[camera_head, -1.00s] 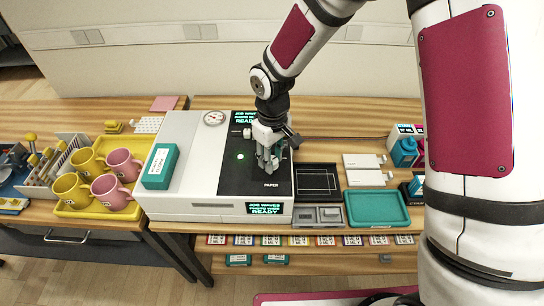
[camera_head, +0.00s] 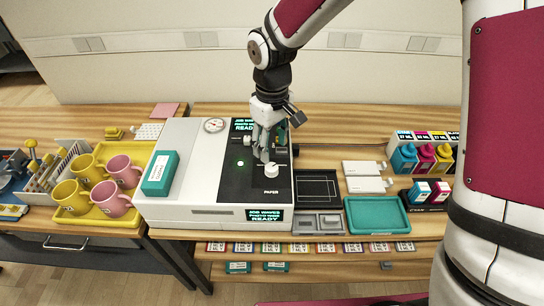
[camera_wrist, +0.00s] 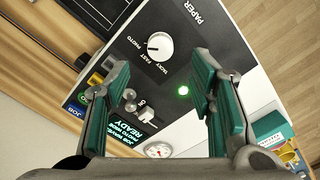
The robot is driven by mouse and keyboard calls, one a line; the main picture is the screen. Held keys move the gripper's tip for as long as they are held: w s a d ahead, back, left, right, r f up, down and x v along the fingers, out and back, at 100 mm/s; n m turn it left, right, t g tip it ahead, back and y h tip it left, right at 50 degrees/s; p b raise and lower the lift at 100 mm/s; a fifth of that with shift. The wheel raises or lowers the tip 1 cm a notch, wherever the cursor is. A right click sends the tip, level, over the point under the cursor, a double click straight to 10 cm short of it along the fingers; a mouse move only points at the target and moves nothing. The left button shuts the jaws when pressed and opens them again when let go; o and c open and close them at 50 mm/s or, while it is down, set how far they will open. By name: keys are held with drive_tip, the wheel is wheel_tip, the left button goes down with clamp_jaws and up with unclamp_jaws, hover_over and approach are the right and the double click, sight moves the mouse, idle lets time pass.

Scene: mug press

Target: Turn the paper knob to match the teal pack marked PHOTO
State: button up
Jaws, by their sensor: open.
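The white paper knob (camera_head: 271,170) stands on the black panel of the press, above the word PAPER. In the wrist view the knob (camera_wrist: 159,46) has a dark pointer mark that appears turned toward the PHOTO label; FAST and another label sit beside it. My gripper (camera_head: 262,157) is just behind the knob, apart from it. In the wrist view its teal-padded fingers (camera_wrist: 160,82) are spread with nothing between them. The teal pack (camera_head: 160,172) lies on the left of the white press top; its label is too small to read. It also shows in the wrist view (camera_wrist: 271,124).
The white press (camera_head: 200,190) has lit READY displays and a round gauge (camera_head: 214,125). A yellow tray (camera_head: 128,218) with several mugs is at left.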

drive_tip(key=shift+r, duration=2.1)
drive_tip(key=shift+d, duration=0.1)
drive_tip(key=s+d+r+m+t, duration=0.4)
drive_tip(key=s+d+r+m, duration=0.2)
drive_tip(key=s+d+r, duration=0.85)
drive_tip(key=s+d+r+m+t, duration=0.1)
drive_tip(key=s+d+r+m, duration=0.1)
drive_tip(key=s, duration=0.4)
drive_tip(key=shift+d+r+m+t, duration=0.3)
drive_tip(key=shift+d+r, duration=0.05)
drive_tip(key=shift+d, duration=0.25)
